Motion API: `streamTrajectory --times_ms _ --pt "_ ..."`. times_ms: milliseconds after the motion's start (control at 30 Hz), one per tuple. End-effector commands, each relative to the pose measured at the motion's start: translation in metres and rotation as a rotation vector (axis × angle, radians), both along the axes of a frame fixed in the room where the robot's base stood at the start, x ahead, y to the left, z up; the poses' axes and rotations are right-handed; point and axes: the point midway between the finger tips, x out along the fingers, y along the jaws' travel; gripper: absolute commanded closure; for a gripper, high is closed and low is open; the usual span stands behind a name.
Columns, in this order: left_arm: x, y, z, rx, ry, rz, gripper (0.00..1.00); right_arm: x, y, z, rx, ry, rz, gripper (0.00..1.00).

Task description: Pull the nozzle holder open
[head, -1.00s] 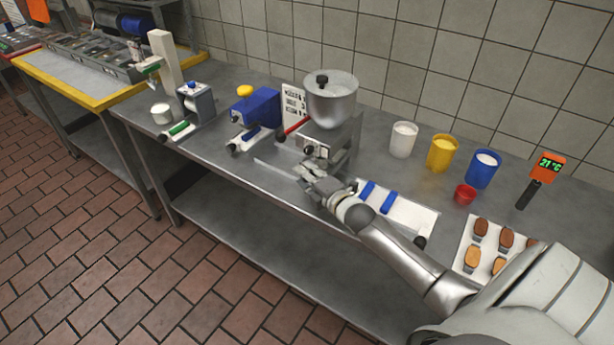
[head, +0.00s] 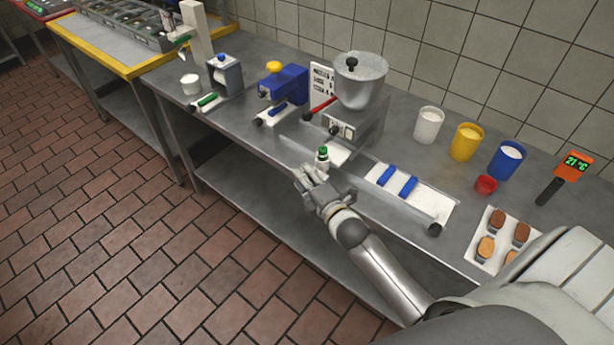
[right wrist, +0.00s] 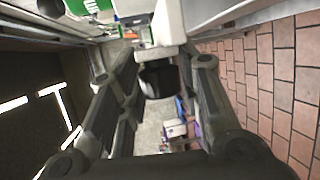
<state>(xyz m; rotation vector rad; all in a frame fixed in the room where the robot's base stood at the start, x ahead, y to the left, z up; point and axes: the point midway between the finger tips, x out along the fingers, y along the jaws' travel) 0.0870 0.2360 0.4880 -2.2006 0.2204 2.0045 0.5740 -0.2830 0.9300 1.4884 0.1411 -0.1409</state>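The metal filling machine (head: 362,85) stands on the steel table, with a round lidded hopper on top. In the head view the nozzle holder with a green-topped nozzle (head: 322,157) sticks out in front of the machine toward the table's front edge. My right gripper (head: 310,178) is at its outer end. In the right wrist view a dark handle (right wrist: 160,78) with a pale bar (right wrist: 168,28) beyond it sits between the fingers of my right gripper (right wrist: 155,70). The fingers look closed on it; the contact is partly hidden. My left gripper is out of view.
White (head: 429,126), yellow (head: 466,143) and blue (head: 507,160) cups stand behind. A blue machine (head: 284,85) is left. The floor in front is free.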

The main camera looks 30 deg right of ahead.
Motion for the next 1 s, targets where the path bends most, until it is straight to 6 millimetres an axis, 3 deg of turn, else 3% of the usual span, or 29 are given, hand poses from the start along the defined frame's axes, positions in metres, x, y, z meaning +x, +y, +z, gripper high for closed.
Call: streamTrajectory --times_ms 133,533,1000 --pt "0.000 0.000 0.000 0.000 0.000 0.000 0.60 -0.001 -0.001 -0.002 0.000 0.005 -0.001 0.51" --pt "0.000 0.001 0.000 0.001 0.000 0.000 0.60 -0.007 -0.001 0.000 0.001 0.002 0.000 0.51" --pt "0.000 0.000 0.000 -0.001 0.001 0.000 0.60 -0.089 0.000 0.014 0.002 0.005 -0.001 0.51"
